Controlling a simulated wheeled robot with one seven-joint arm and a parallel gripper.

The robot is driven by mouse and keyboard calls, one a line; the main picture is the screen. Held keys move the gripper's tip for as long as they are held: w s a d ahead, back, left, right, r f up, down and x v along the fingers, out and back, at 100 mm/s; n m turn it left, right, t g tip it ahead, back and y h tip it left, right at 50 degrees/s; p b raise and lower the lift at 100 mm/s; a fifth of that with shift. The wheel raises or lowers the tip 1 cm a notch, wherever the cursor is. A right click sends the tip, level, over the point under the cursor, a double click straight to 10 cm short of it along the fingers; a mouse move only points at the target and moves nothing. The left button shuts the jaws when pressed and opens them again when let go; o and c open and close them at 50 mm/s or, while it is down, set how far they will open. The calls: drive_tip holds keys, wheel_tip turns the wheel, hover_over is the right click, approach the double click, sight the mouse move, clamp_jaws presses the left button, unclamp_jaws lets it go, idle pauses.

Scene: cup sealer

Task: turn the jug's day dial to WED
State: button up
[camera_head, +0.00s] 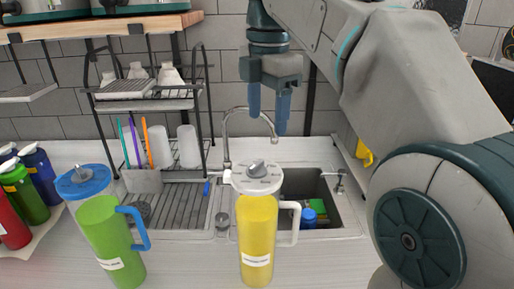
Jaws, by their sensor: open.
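A yellow jug (257,235) with a white lid and white handle stands upright on the counter, right of centre. A grey day dial (257,168) sits on top of its lid; the lettering around it is too small to read. A green jug (106,235) with a blue lid and blue handle stands to the left, also with a grey dial (81,174) on top. My gripper (268,125) points down with its two blue fingers apart and empty. In the picture it is above the yellow jug's lid; its exact distance from the dial cannot be told.
A sink (318,195) lies behind the yellow jug, with a curved faucet (226,125). A dish rack (185,215) with cups and coloured utensils stands behind, between the jugs. Several bottles (38,170) crowd the left edge. A wooden shelf (100,25) hangs upper left.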

sight(258, 163)
wheel_tip(258, 163, up, 4)
drive_tip(key=a+n, duration=0.2)
drive_tip(key=n, duration=0.2)
drive_tip(key=f+b, duration=0.1)
drive_tip(key=f, duration=0.3)
drive_tip(key=f+b, duration=0.1)
drive_tip(key=f, duration=0.4)
drive_tip(key=f+b, duration=0.1)
drive_tip(key=f, duration=0.3)
drive_tip(key=shift+d+f, duration=0.2)
drive_tip(key=shift+d, duration=0.05)
drive_tip(key=shift+c, duration=0.3)
drive_tip(key=c, duration=0.9)
